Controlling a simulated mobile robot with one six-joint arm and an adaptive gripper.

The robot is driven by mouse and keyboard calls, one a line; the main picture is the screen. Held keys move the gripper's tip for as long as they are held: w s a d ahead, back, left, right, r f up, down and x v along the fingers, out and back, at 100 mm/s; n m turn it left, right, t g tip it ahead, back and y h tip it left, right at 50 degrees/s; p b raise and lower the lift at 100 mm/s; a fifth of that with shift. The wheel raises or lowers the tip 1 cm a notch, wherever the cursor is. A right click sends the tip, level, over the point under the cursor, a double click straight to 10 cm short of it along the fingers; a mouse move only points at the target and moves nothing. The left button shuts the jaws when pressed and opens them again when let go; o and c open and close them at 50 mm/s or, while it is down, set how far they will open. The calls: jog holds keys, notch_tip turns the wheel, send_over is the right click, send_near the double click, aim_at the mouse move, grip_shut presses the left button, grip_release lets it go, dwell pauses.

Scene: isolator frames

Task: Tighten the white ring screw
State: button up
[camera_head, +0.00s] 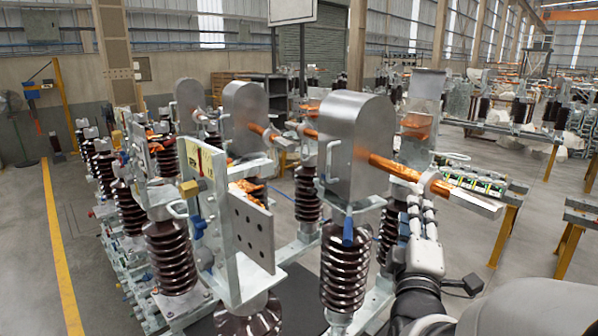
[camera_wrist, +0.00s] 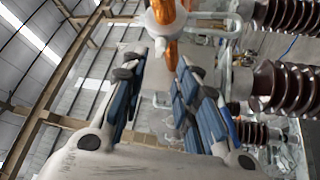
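A pale white ring (camera_head: 430,184) sits around the orange copper rod (camera_head: 395,168) near its right end, beside a metal housing. In the wrist view a whitish ring (camera_wrist: 153,22) encircles the orange rod (camera_wrist: 166,12) at the top centre, beyond my fingertips. My gripper (camera_head: 421,206) is just below the ring in the head view. In the wrist view its blue-padded fingers (camera_wrist: 155,72) stand apart, with orange visible past the gap and nothing clearly held between them. Whether a fingertip touches the ring is unclear.
A tall grey metal housing (camera_head: 358,150) stands left of my gripper, above a brown ribbed insulator (camera_head: 344,268). A flat steel plate (camera_head: 250,226) stands further left. A metal bar (camera_head: 465,200) reaches right from the rod. Open floor lies left of the yellow line (camera_head: 62,255).

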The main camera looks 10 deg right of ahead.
aim_at(414, 190)
jog(key=p+x, duration=0.2)
jog(key=x, duration=0.4)
jog(key=shift+w+d, duration=0.15)
jog(key=shift+w, duration=0.2)
jog(key=shift+c, duration=0.5)
jog(key=shift+r, duration=0.1)
grip_shut()
